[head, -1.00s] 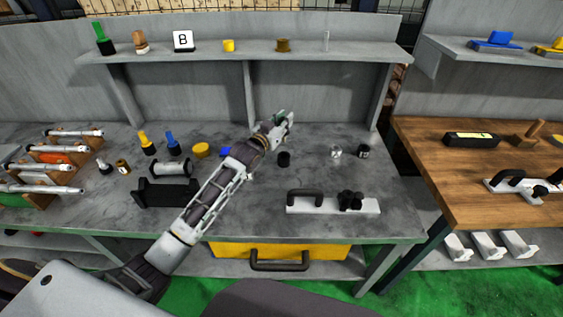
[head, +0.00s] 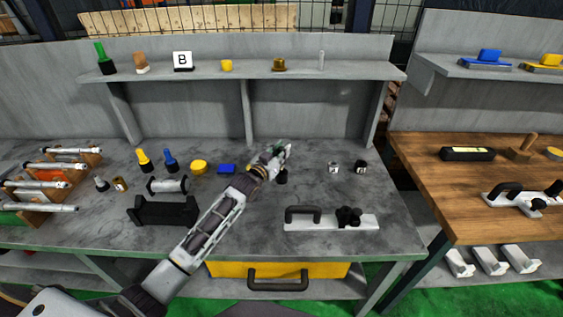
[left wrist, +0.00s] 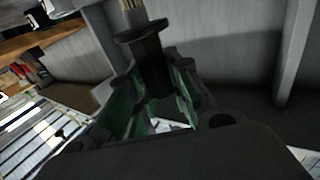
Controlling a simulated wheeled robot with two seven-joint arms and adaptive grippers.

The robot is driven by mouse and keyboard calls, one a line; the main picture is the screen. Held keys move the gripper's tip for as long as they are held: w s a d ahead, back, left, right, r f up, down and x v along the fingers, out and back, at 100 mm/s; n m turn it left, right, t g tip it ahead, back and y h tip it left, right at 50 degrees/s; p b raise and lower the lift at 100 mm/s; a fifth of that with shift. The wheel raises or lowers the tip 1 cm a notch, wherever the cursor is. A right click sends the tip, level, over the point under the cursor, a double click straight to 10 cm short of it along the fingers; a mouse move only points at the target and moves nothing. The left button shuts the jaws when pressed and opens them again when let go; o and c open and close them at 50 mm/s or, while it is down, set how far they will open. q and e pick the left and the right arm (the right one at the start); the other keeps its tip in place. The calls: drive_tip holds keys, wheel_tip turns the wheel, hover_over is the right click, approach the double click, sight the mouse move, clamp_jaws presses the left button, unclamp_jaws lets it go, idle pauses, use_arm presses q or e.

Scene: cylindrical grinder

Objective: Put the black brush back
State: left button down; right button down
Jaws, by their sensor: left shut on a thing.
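My left gripper (head: 283,152) reaches over the middle of the grey workbench, low above its back half. In the left wrist view its green-lined fingers (left wrist: 158,105) are shut on the black brush (left wrist: 150,50), which has a round black body with a wide flange and a tan tuft at the picture's top edge. In the head view the gripper mostly hides the held brush. A small black cylinder (head: 282,179) shows just under the gripper; I cannot tell whether the two touch. My right gripper is not in view.
The grey shelf (head: 350,71) behind carries several small items. A white plate with black handle and knob (head: 330,221) lies at front right. Two small pieces (head: 334,168) stand right of the gripper. A black holder (head: 162,211) and yellow and blue items stand left.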

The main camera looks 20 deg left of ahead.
use_arm(q)
drive_tip(key=shift+f, duration=0.35)
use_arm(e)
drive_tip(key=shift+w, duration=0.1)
use_arm(q)
drive_tip(key=shift+f, duration=1.9)
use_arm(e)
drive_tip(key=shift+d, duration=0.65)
use_arm(q)
drive_tip(key=shift+f, duration=0.4)
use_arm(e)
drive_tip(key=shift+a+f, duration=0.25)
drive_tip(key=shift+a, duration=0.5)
